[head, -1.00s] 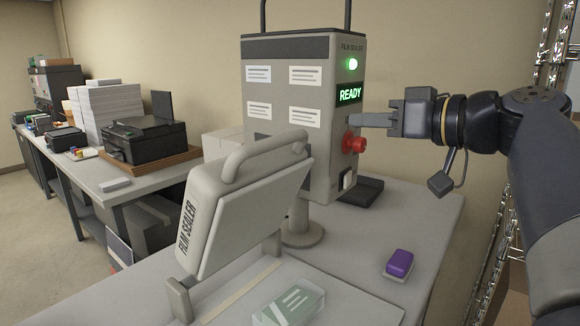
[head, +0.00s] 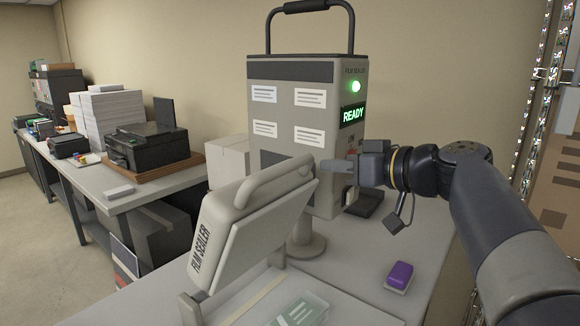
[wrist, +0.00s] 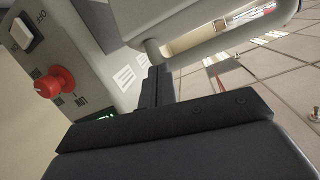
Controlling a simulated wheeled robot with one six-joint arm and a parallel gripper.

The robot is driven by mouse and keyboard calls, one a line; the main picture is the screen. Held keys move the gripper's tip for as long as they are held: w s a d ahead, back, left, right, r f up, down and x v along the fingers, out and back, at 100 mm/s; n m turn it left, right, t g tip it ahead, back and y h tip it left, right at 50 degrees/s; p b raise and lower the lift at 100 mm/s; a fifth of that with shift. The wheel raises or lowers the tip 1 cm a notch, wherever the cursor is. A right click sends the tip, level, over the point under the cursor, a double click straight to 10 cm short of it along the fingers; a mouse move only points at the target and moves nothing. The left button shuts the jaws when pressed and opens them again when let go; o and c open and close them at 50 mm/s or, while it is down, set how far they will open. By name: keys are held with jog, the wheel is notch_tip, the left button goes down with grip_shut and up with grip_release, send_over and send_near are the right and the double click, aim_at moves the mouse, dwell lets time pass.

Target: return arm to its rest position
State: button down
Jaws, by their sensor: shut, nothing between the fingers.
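My gripper (head: 322,165) is shut and empty, raised above the table in front of the film sealer's control box. In the head view it hides the red knob on the box. The film sealer box (head: 285,98) is grey, with a lit green lamp (head: 355,87) and a READY display (head: 353,116). In the wrist view my shut fingers (wrist: 158,85) point past the box, and the red knob (wrist: 54,82) and a white rocker switch (wrist: 27,33) show at left, apart from the fingers. The sealer's lid (head: 245,222) stands tilted up, close to my fingertips.
A purple-topped block (head: 399,275) and a clear case (head: 300,309) lie on the grey table (head: 345,262). A wire rack (head: 530,130) stands at right behind my arm. A side bench with a black printer (head: 150,148) is at left.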

jog(key=shift+w+a+r+p, duration=0.15)
jog(key=shift+w+a+p, duration=0.1)
jog(key=shift+p, duration=0.05)
